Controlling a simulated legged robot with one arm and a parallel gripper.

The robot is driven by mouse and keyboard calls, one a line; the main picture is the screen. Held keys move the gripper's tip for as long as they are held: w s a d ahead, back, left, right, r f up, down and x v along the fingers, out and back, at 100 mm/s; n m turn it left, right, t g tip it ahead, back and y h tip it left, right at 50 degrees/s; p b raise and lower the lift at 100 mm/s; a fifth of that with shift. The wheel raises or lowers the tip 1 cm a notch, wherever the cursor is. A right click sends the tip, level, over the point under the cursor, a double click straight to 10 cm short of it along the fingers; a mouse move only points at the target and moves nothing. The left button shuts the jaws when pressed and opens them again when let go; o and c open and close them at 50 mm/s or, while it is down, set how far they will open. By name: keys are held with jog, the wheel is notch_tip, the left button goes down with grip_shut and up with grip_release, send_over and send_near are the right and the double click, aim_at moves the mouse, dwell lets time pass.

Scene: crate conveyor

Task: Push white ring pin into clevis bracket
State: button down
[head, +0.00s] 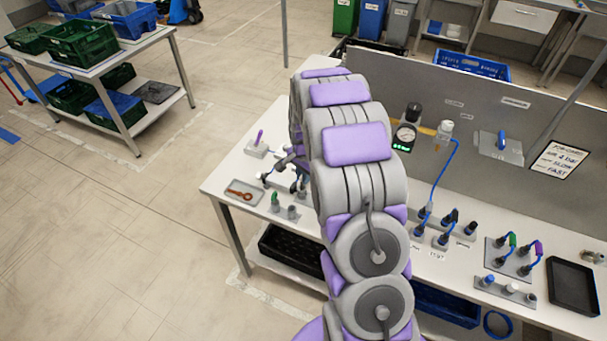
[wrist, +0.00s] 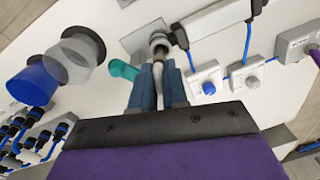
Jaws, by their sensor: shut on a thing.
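In the wrist view my gripper (wrist: 158,75) has its two blue fingers closed on a slim whitish piece, which looks like the white ring pin (wrist: 158,82). The pin points away from the palm. Just beyond the fingertips is a grey metal fitting on a plate, which looks like the clevis bracket (wrist: 157,40). The pin's far end overlaps it in this view, and I cannot tell whether it is inside, touching or short of it. In the head view my arm hides much of the bench, and the pin and bracket are not clear there.
A green handle (wrist: 122,70) lies close left of the fingers. Small white blocks with knobs (wrist: 205,78) stand to the right. In the head view a tray with a red-orange tool (head: 243,191) is at the bench's left end, and a grey panel (head: 480,130) stands behind.

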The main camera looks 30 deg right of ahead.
jog(key=shift+f, duration=1.15)
dwell(1.0)
jog(key=shift+s+f+p, duration=0.2)
jog(key=shift+f+p, duration=0.1)
jog(key=shift+f, duration=0.25)
dwell(0.6)
jog(key=c, duration=1.1)
grip_release()
jog(key=shift+w, duration=0.2)
jog(key=shift+o, duration=0.2)
jog(key=shift+s+r, duration=0.1)
jog(key=shift+r, duration=0.05)
jog(key=shift+o, duration=0.2)
